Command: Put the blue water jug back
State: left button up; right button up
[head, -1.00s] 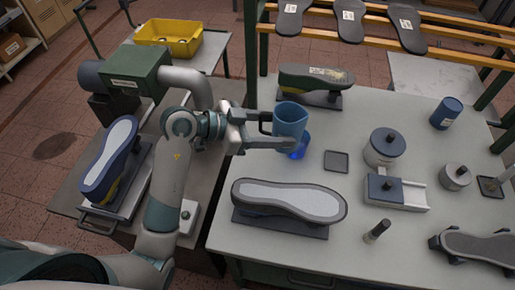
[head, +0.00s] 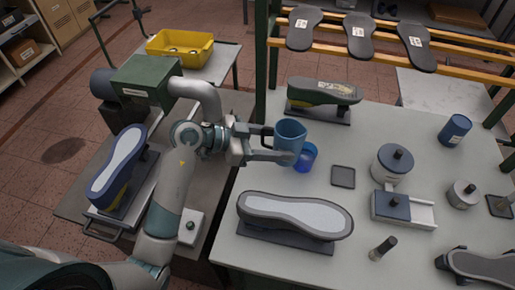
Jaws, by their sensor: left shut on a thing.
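The blue water jug (head: 290,136) is in my left gripper (head: 272,146), which is shut on it from its left side. The jug looks close to upright, above the left part of the grey table (head: 385,140); I cannot tell whether its base touches anything. A dark square mat (head: 343,177) lies bare to the right of the cup. My right gripper is not in view.
A shoe last with a grey sole (head: 295,215) lies in front of the jug, and a green one (head: 323,92) behind it. Lidded pots (head: 391,165) and a blue canister (head: 455,129) stand to the right. A green post (head: 262,75) rises behind the jug.

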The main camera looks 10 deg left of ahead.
pick_arm(q)
jog(key=w+a+f+p, duration=0.1)
jog(key=w+a+f, duration=0.2)
jog(key=a, duration=0.3)
jog(key=shift+w+a+f, duration=0.25)
jog(key=shift+a+f, duration=0.05)
jog(key=shift+f, duration=0.45)
notch_tip(320, 180, down, 4)
jog(key=shift+r+p, duration=0.25)
jog(key=shift+p, duration=0.35)
jog(key=shift+f, duration=0.25)
jog(key=o, duration=1.2)
jog(key=shift+f, duration=0.15)
